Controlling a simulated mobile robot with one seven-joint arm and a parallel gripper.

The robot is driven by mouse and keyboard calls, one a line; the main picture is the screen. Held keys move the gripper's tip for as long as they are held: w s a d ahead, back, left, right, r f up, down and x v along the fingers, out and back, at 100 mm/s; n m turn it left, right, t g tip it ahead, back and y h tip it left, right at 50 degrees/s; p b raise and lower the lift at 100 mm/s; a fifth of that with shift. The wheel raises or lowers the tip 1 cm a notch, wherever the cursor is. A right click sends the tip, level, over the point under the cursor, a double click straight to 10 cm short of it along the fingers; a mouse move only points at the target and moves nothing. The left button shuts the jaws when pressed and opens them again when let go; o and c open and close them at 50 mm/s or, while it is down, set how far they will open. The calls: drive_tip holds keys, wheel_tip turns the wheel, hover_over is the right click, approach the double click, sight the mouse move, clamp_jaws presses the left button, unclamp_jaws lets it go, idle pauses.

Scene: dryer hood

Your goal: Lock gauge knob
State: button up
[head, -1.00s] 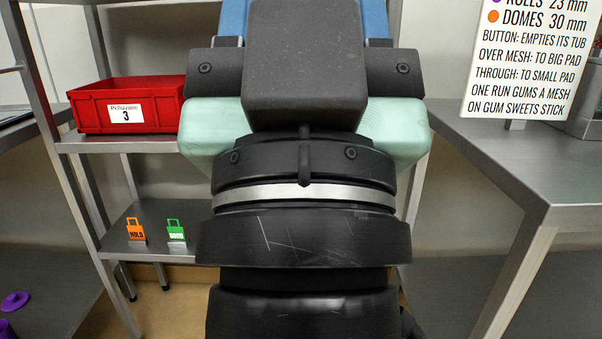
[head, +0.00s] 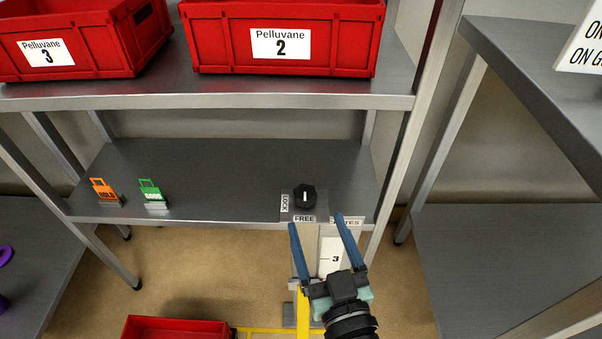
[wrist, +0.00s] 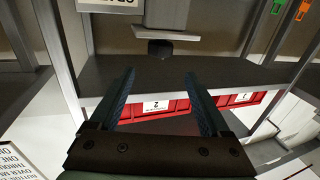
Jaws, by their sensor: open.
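The gauge knob (head: 305,195) is black with a white pointer line. It sits on a grey plate at the front right of the lower shelf. A LOCK label (head: 285,203) is at the plate's left and a FREE label (head: 304,219) at its front. The pointer line runs front to back, in line with FREE, not LOCK. My gripper (head: 316,221) is open and empty, its blue fingers reaching up just in front of the knob, apart from it. In the wrist view the dark knob (wrist: 160,48) shows beyond the gap between the fingers (wrist: 158,72).
Red Pelluvane bins 2 (head: 280,70) and 3 (head: 30,80) stand on the upper shelf (head: 210,92). Orange (head: 103,190) and green (head: 151,192) tags stand left on the lower shelf. A sign marked 3 (head: 331,258) is below the knob. Another red bin (head: 175,329) is on the floor.

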sight(302, 186)
drive_tip(key=x, duration=0.4)
drive_tip(key=f+x, duration=0.1)
drive_tip(key=x, duration=0.3)
drive_tip(key=p+x, duration=0.1)
drive_tip(key=x, duration=0.3)
drive_tip(key=shift+w+f, duration=0.15)
drive_tip(key=shift+f, duration=0.1)
clamp_jaws()
